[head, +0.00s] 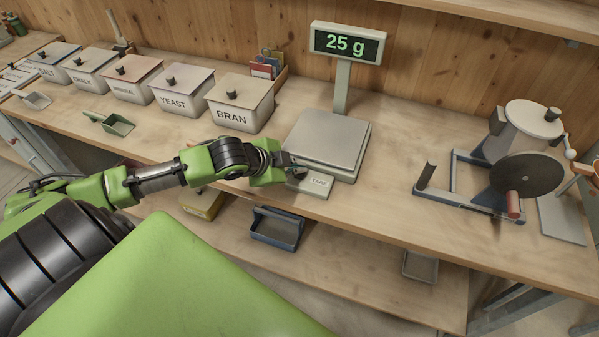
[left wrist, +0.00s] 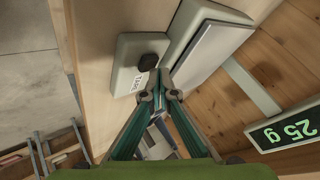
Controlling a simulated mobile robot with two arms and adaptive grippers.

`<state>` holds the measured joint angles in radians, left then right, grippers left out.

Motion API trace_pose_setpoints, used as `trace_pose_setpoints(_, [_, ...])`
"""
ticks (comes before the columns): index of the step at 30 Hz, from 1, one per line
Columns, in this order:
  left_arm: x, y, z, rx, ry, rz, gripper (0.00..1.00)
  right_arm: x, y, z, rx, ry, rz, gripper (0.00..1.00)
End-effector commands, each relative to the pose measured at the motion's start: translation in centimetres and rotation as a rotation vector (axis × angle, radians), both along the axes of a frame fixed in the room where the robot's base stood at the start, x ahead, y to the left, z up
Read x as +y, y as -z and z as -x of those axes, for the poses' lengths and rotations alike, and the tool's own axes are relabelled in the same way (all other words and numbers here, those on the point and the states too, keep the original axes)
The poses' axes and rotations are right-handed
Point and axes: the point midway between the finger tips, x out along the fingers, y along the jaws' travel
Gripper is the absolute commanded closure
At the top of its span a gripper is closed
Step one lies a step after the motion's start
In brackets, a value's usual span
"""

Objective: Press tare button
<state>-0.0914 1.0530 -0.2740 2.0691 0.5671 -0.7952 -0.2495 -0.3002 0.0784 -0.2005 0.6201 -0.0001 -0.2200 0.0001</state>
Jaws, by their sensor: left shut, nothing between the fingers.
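The scale (head: 325,138) stands on the bench, its pan empty and its raised display (head: 347,43) reading 25 g. A pale tare box (head: 318,187) labelled TARE sits at the scale's front edge, near the bench edge. In the left wrist view the tare box (left wrist: 127,48) carries a dark tare button (left wrist: 148,62); in the head view my gripper hides this button. My left gripper (head: 298,168) is shut and empty, over the left part of the box. In the left wrist view its fingertips (left wrist: 160,96) appear close beside the button; contact cannot be told. My right gripper is not in view.
A lidded BRAN bin (head: 240,103) stands left of the scale, with a row of similar bins beyond. A hand-cranked mill (head: 525,150) stands at the right. A blue tray (head: 277,228) is on the lower shelf. The bench between scale and mill is clear.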

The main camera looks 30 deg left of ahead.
Motion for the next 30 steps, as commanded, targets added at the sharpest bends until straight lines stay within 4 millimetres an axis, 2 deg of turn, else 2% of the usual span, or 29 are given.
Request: trace_pose_setpoints(30, [0.04,0.9,0.01,0.002,-0.001,0.0,1.0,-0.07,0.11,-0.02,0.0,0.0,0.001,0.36])
